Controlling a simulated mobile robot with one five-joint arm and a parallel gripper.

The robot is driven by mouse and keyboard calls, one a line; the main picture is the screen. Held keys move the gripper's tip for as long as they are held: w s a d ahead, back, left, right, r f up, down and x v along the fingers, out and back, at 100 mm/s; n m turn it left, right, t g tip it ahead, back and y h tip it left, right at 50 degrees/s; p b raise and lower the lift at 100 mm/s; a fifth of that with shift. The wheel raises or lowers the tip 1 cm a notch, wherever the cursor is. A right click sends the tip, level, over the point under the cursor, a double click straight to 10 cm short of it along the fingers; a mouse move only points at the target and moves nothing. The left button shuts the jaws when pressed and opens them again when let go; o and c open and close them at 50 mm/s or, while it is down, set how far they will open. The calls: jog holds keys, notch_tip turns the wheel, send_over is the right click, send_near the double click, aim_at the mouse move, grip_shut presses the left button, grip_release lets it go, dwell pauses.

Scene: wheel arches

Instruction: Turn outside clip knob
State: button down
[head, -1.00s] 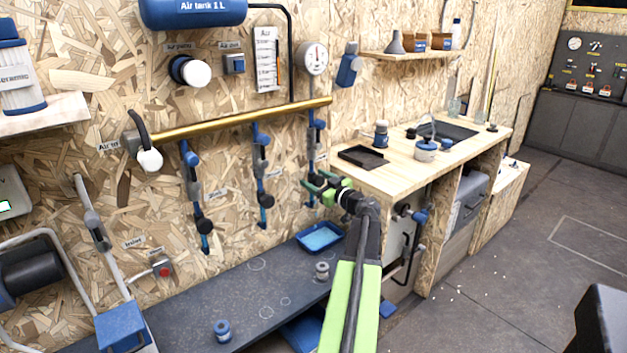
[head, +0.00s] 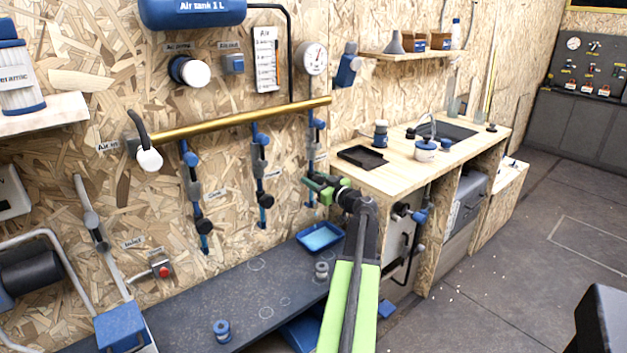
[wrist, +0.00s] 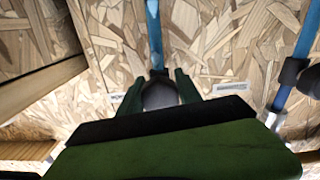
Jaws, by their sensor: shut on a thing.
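Three blue drop pipes with dark clip knobs hang from the brass rail. My gripper (head: 322,189) is at the rightmost pipe (head: 311,160), below the gauge, with its fingers turned about the pipe's lower part. In the wrist view, a dark round knob (wrist: 160,95) at the end of a blue pipe (wrist: 154,35) sits between my green fingers, which are shut on it. In the head view my gripper hides most of this knob. The small labels beside it are too blurred to read.
The wooden counter (head: 393,179) with a black tray (head: 362,157) is close to the right of my gripper. The middle pipe (head: 262,160) is to its left. Below are a blue tray (head: 320,237) and a dark bench (head: 225,300).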

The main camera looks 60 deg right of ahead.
jog(key=m, duration=0.3)
jog(key=shift+m, duration=0.4)
jog(key=c, duration=0.8)
grip_release()
jog(key=shift+s, duration=0.1)
jog(key=v, duration=1.7)
jog(key=shift+s+a, duration=0.1)
jog(key=shift+s, duration=0.1)
